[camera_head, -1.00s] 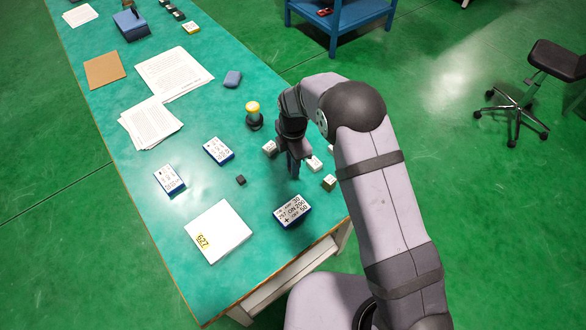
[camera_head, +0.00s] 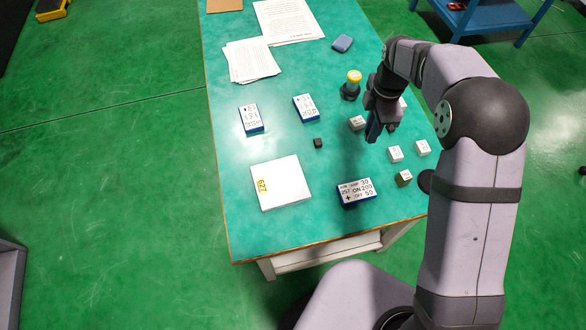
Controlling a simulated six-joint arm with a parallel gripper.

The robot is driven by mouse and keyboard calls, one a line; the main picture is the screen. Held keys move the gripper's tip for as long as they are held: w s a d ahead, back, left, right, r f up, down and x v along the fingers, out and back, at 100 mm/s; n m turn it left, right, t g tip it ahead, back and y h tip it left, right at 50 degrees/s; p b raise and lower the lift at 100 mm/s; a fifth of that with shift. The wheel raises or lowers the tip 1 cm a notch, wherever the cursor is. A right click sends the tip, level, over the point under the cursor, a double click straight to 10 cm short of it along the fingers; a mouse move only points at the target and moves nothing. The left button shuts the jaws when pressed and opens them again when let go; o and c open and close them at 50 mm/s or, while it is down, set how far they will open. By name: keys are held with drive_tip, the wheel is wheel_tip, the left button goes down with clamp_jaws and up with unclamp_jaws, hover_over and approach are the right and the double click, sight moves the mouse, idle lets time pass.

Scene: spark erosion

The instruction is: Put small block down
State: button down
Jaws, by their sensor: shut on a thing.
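My gripper (camera_head: 373,138) hangs over the right part of the green table, pointing down. It is shut, seen from behind and the side. The small block in its jaws is mostly hidden by the dark fingers, so its colour and its height above the table cannot be told. A white block (camera_head: 357,123) stands just left of the gripper. Two more white blocks (camera_head: 395,154) (camera_head: 422,147) stand to its right and nearer. A block with a pale top and dark olive side (camera_head: 404,179) is nearer still. A small black block (camera_head: 318,143) lies to the left.
The green table (camera_head: 235,215) also carries a white square plate marked 627 (camera_head: 281,183), a blue-edged label block (camera_head: 357,192) and two similar ones (camera_head: 250,120) (camera_head: 306,108). A yellow-topped dark item (camera_head: 352,84) stands behind the gripper. Bare table shows between these.

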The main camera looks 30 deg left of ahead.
drive_tip(key=s+a+r+n, duration=0.2)
drive_tip(key=s+a+n, duration=0.1)
drive_tip(key=s+a, duration=0.65)
drive_tip(key=n+b, duration=0.1)
drive_tip(key=n, duration=0.2)
hover_over(281, 187)
drive_tip(key=shift+f+p, duration=1.15)
drive_tip(key=shift+f, duration=3.95)
drive_tip(key=shift+f, duration=0.15)
drive_tip(key=c, duration=1.7)
unclamp_jaws()
drive_tip(key=shift+o, duration=0.2)
wheel_tip(281, 187, up, 12)
drive_tip(key=b, duration=0.3)
